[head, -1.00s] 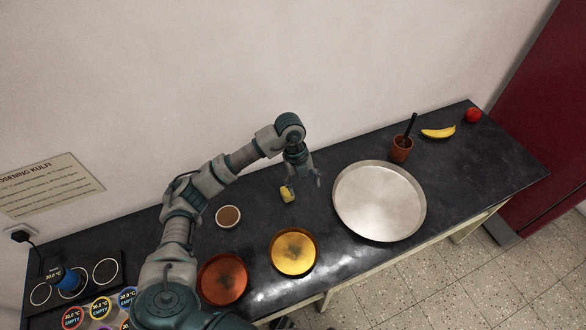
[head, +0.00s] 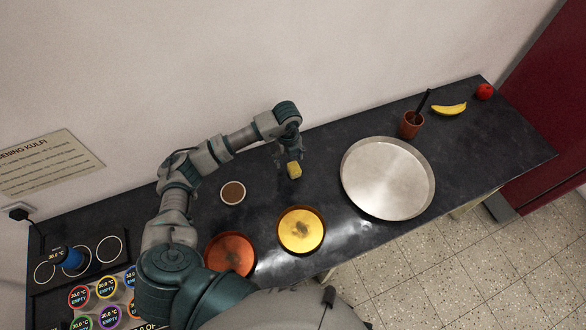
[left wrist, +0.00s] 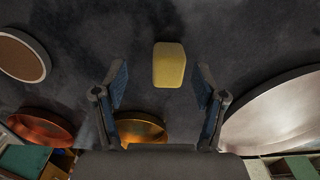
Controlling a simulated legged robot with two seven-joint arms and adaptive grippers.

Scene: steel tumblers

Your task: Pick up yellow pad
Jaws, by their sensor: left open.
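The yellow pad (head: 294,170) lies on the dark counter near the wall, left of the large steel tray. It also shows in the left wrist view (left wrist: 169,65), upper centre, as a rounded block. My left gripper (head: 290,155) is just behind the pad in the head view, and its fingers are hard to make out there. In the left wrist view the fingers of my left gripper (left wrist: 160,88) are spread apart. The pad appears in the gap beyond them, a little right of centre, with nothing held. My right gripper is not in view.
A large steel tray (head: 362,192) stands right of the pad. A brown-filled cup (head: 233,193) is to the left. A yellow-gold dish (head: 301,230) and a copper dish (head: 230,253) are at the front. A brown pot (head: 411,125), banana (head: 449,109) and red fruit (head: 485,92) are far right.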

